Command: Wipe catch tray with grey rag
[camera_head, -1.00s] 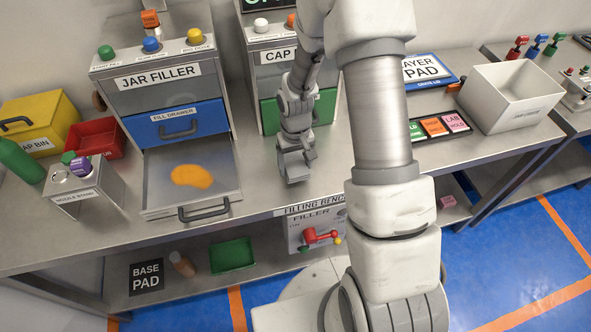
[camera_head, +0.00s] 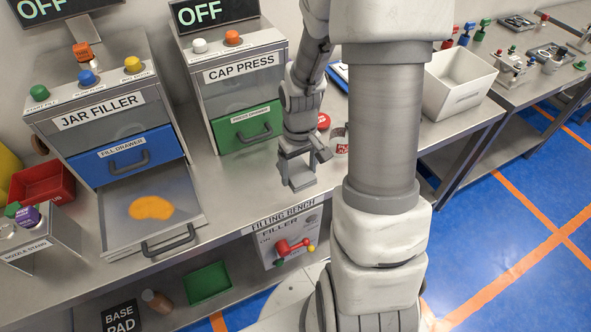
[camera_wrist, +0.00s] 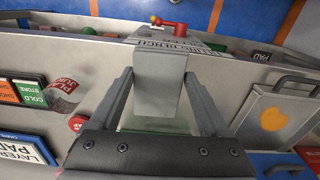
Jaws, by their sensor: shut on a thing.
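The catch tray (camera_head: 188,212) is the pulled-out grey metal tray with a handle, below the jar filler's blue drawer. An orange spill (camera_head: 152,207) lies on its floor. The tray also shows at right in the wrist view (camera_wrist: 309,108). My gripper (camera_head: 299,176) is above the bench, to the right of the tray and apart from it. In the wrist view, my gripper (camera_wrist: 159,84) is shut on a plain grey, block-like piece, the grey rag (camera_wrist: 160,88). Its far side is hidden.
The jar filler (camera_head: 100,110) and cap press (camera_head: 240,70) stand behind. A nozzle stand (camera_head: 40,245) and red bin (camera_head: 42,186) are left of the tray. A clear canister (camera_head: 340,140) is near my gripper. Bare bench lies between gripper and tray.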

